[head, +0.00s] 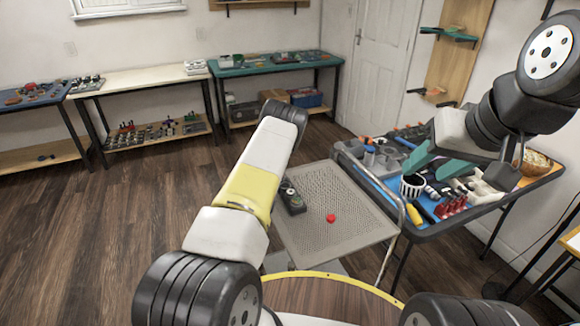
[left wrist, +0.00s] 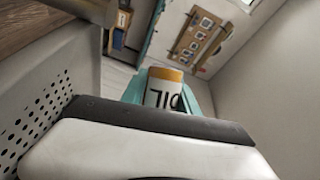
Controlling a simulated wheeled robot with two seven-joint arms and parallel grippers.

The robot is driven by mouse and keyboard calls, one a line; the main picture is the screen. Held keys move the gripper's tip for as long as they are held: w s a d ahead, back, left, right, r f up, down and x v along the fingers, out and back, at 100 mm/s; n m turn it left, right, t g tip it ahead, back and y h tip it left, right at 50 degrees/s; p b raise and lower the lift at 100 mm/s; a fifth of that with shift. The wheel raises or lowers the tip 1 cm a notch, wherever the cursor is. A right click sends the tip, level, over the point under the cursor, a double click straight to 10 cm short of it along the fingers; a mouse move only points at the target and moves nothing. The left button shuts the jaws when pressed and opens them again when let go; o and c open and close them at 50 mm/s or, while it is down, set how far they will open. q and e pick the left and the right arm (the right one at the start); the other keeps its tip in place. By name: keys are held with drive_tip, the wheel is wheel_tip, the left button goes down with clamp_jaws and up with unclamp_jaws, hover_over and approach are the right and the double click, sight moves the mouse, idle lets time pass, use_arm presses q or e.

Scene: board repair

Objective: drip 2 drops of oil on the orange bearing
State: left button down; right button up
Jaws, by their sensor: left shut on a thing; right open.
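The oil bottle (left wrist: 163,90), white with dark letters and an orange band, shows in the left wrist view. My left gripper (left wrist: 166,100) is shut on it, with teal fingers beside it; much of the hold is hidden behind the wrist. My right gripper (head: 432,168) has teal fingers, open and empty, above the blue-topped table. I cannot pick out the orange bearing for certain.
A grey perforated cart tray (head: 335,240) holds a dark device (head: 291,196) and a red round piece (head: 331,218). The right table (head: 425,234) is crowded with a striped cup (head: 412,186), a yellow-handled tool (head: 414,213) and red parts (head: 452,207). Floor at left is clear.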

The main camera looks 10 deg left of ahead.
idle(0.3)
use_arm(q)
wheel_tip(320, 180, up, 5)
drive_tip(key=n+g+h, duration=0.1)
drive_tip(key=n, duration=0.2)
drive_tip(key=n+g+h, duration=0.1)
drive_tip(key=n, duration=0.3)
drive_tip(key=n+g+h, duration=0.1)
drive_tip(key=n+h, duration=0.1)
drive_tip(key=n, duration=0.1)
drive_tip(key=shift+n+g, duration=0.4)
